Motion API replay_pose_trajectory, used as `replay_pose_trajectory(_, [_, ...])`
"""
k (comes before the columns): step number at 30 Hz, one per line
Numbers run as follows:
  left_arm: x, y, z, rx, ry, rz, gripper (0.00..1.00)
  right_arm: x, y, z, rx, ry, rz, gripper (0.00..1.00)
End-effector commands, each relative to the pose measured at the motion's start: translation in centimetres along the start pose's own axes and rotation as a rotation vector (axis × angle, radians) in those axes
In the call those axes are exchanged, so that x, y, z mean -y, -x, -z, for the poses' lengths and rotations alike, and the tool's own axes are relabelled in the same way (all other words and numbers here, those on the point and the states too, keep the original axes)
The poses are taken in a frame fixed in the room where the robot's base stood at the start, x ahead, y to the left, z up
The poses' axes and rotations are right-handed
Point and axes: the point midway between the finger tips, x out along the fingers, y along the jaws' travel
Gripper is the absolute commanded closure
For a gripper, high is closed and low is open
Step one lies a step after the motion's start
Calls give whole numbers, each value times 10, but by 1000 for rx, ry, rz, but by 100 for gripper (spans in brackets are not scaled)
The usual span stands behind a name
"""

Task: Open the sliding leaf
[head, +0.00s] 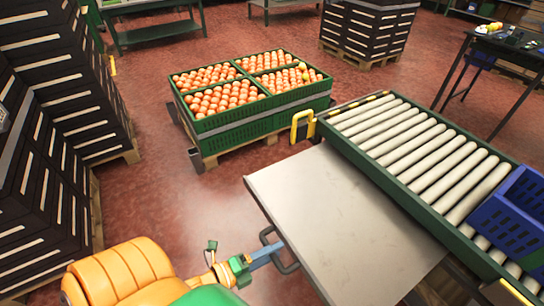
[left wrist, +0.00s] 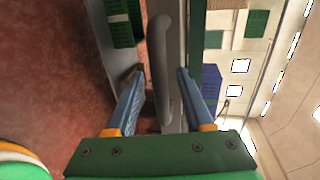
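The sliding leaf (head: 340,215) is a flat grey panel lying along the left side of the roller conveyor. A dark bar handle (head: 290,268) is on its left edge near the bottom of the head view. My left gripper (head: 272,250) is at this handle. In the left wrist view, the grey handle bar (left wrist: 158,62) runs between the two blue fingers of my left gripper (left wrist: 160,75). The fingers are apart, with a visible gap between them and the bar. My right gripper does not show in either view.
The roller conveyor (head: 328,120) has a green frame and a blue crate (head: 510,215) at its right. A green crate of oranges (head: 262,125) stands on a pallet behind the leaf. Stacked dark crates (head: 70,90) line the left. Red floor (head: 185,225) lies clear between them.

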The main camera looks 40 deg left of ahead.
Motion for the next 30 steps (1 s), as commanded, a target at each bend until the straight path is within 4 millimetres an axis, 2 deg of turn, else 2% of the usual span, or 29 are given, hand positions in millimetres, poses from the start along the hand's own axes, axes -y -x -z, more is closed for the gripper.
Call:
replay_pose_trajectory(5, [0, 3, 0, 0, 0, -1, 48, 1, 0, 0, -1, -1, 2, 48])
replay_pose_trajectory(12, [0, 50, 0, 0, 0, -4, 48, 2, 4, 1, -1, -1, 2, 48])
replay_pose_trajectory(16, [0, 68, 0, 0, 0, -2, 48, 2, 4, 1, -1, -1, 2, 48])
replay_pose_trajectory(30, [-2, 71, -1, 5, 11, -7, 48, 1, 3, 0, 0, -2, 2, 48])
